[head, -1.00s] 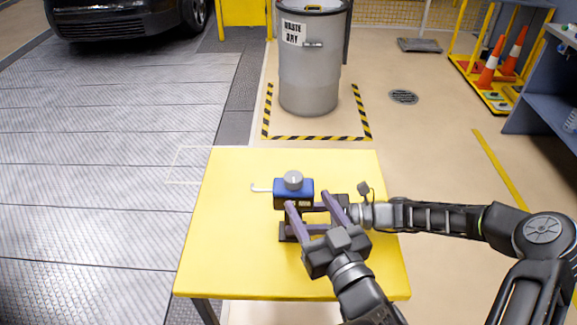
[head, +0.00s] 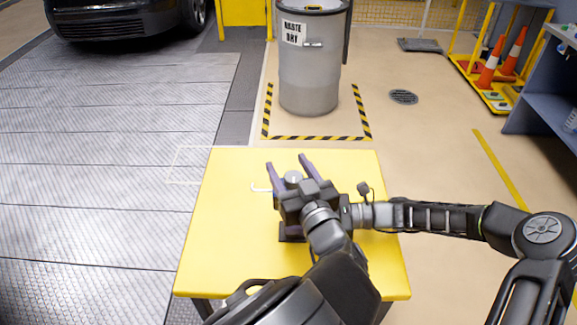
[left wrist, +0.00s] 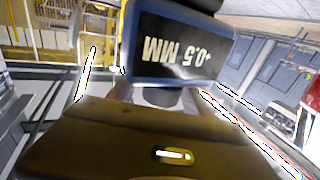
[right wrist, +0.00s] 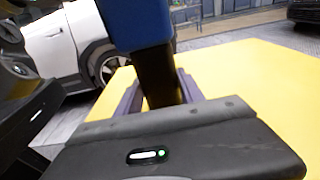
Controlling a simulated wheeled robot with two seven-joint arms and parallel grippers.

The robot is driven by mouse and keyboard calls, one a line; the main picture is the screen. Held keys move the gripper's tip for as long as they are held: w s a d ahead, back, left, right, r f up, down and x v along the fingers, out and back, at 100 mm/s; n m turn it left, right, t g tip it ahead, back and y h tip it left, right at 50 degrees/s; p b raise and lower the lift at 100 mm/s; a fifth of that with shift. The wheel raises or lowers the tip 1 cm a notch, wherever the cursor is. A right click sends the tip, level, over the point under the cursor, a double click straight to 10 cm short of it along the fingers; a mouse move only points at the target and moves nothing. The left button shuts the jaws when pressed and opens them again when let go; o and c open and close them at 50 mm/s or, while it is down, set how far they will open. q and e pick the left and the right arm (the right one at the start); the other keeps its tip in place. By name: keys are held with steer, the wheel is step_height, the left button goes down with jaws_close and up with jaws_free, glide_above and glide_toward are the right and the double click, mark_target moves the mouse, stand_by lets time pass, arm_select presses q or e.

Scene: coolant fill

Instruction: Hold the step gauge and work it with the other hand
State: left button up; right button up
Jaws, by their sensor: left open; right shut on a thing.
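The step gauge is a blue box with a round grey knob (head: 293,178) on top and a pale hooked probe (head: 260,188) sticking out to the left. Its screen (left wrist: 185,55), reading "+0.5 MM", shows upside down in the left wrist view. My left gripper (head: 288,166) is open, with its purple fingers on either side of the knob; contact cannot be told. My right gripper (right wrist: 160,95) is shut on the gauge's dark handle (right wrist: 156,70), below the blue body (right wrist: 140,24). In the head view my left gripper hides most of the gauge body and the right fingers.
The yellow table (head: 235,240) is clear on its left side and front. Beyond the table stands a grey waste bin (head: 309,75) inside black-and-yellow floor tape.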

arm_select(q)
steer(key=shift+w+a, duration=0.1)
steer(key=shift+w, duration=0.1)
jaws_close()
stand_by(0.6)
